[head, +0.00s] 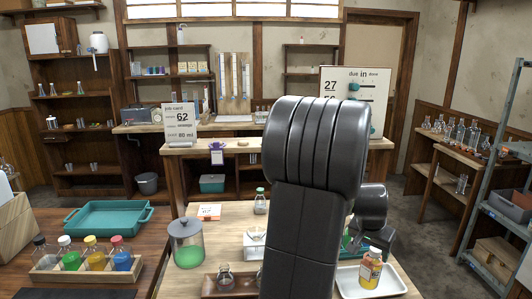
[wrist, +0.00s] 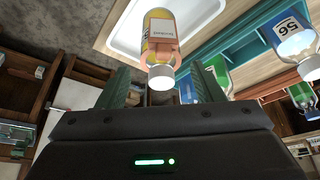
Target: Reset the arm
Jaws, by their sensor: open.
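My arm fills the middle of the head view and hides most of my gripper. In the wrist view my gripper (wrist: 163,78) is open, its two green fingers spread apart. A bottle with yellow contents, an orange-and-white label and a white cap (wrist: 161,48) shows just beyond and between the fingers, its cap towards me. I cannot tell whether the fingers touch it; they are not closed on it. In the head view the bottle (head: 371,268) stands upright on a white tray (head: 398,284), right of my arm.
A rack of colored bottles (head: 85,262) and a teal tray (head: 107,218) are at left. A green-filled jar (head: 187,243) and a brown tray (head: 218,284) with small glassware are left of my arm. A job card (head: 180,123) and dial board (head: 354,100) stand behind.

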